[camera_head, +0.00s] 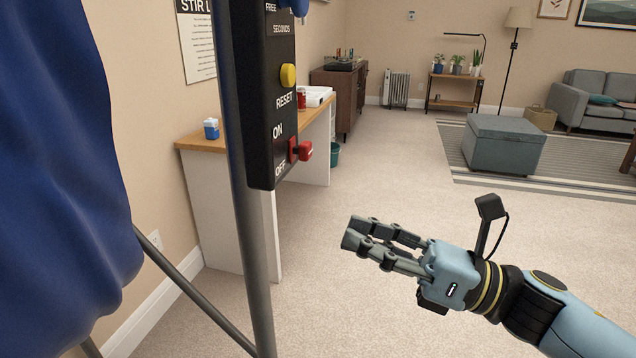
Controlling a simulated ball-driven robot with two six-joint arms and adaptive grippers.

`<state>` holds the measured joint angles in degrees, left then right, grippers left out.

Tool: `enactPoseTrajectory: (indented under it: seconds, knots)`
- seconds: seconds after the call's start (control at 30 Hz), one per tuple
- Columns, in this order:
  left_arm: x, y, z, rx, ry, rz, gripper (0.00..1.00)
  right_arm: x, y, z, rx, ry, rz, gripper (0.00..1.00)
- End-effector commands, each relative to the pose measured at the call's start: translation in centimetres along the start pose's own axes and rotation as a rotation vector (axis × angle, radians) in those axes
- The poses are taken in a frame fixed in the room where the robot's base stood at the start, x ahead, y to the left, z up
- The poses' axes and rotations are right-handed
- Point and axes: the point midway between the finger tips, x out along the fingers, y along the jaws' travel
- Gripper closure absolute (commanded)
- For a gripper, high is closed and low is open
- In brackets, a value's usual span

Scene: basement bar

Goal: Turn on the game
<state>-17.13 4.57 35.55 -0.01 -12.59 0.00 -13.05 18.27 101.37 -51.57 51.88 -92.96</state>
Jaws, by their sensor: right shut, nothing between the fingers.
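A black control panel (259,120) is fixed to a grey metal pole at left centre. It carries a yellow RESET button (288,75) and, below it, a red switch (304,151) between the labels ON and OFF. The switch sticks out to the right, and I cannot tell its setting from here. My right gripper (352,231) is shut and empty. It hangs in open air to the right of the panel and lower than the switch, touching nothing. My left gripper is not in view.
Blue fabric (62,150) hangs at the left beside the pole (241,200). A wooden-topped white desk (205,146) stands behind the panel. A grey ottoman (503,146) sits on a striped rug farther back. The carpet around my right gripper is clear.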

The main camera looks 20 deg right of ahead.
Motion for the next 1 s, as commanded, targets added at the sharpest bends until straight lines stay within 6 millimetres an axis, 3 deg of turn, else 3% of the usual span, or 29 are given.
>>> enactPoseTrajectory:
  seconds: [0.1, 0.3, 0.53, 1.0]
  knots:
    - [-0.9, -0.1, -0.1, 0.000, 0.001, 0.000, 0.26, 2.9, 0.1, 0.5, -0.001, -0.008, 0.000, 1.00]
    - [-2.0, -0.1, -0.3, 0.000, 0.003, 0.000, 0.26, 6.8, 0.1, 0.6, 0.001, -0.004, 0.001, 1.00]
    - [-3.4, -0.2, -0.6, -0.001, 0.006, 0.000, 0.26, 7.1, 0.1, 3.5, -0.001, 0.000, 0.000, 1.00]
    - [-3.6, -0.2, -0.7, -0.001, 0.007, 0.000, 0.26, 7.2, 0.1, 4.0, 0.001, -0.001, 0.000, 1.00]
